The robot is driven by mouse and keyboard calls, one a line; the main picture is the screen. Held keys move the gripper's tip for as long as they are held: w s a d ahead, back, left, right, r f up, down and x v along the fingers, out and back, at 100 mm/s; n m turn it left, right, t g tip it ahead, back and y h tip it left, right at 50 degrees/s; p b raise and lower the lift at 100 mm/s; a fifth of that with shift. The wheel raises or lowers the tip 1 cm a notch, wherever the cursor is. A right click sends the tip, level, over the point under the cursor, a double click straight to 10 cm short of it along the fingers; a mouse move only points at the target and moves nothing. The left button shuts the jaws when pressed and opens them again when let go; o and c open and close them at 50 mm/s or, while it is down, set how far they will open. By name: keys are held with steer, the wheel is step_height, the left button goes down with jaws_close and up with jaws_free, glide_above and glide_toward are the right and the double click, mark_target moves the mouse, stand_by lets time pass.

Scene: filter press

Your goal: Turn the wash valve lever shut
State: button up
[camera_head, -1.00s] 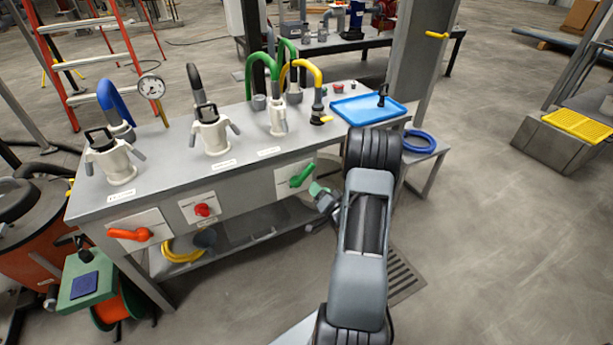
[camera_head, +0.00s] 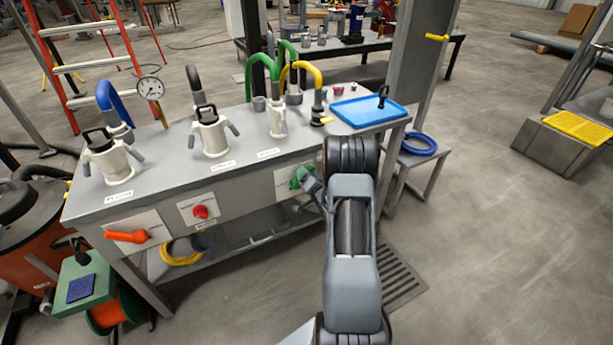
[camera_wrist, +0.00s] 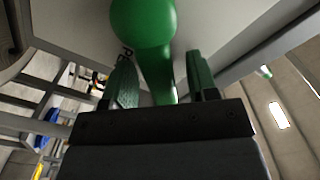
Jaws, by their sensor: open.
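A green lever (camera_head: 296,178) is on the right panel of the bench front. Its label is too small to read. An orange lever (camera_head: 128,236) lies roughly level on the left panel. My gripper (camera_head: 308,183) is at the green lever and partly covers it in the head view. In the wrist view the green lever (camera_wrist: 143,20) fills the top middle, and its narrower part runs down between the two green-padded fingers of my gripper (camera_wrist: 161,80). The fingers stand apart, one on each side of the lever. I cannot tell whether either finger touches it.
A red knob (camera_head: 201,211) sits between the levers. White canisters, colored hoses and a blue tray (camera_head: 367,111) are on the bench top (camera_head: 165,178). A small side table with a blue hose coil (camera_head: 419,143) stands right of the bench.

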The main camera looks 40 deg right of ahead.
steer(key=shift+c, duration=0.4)
jaws_close()
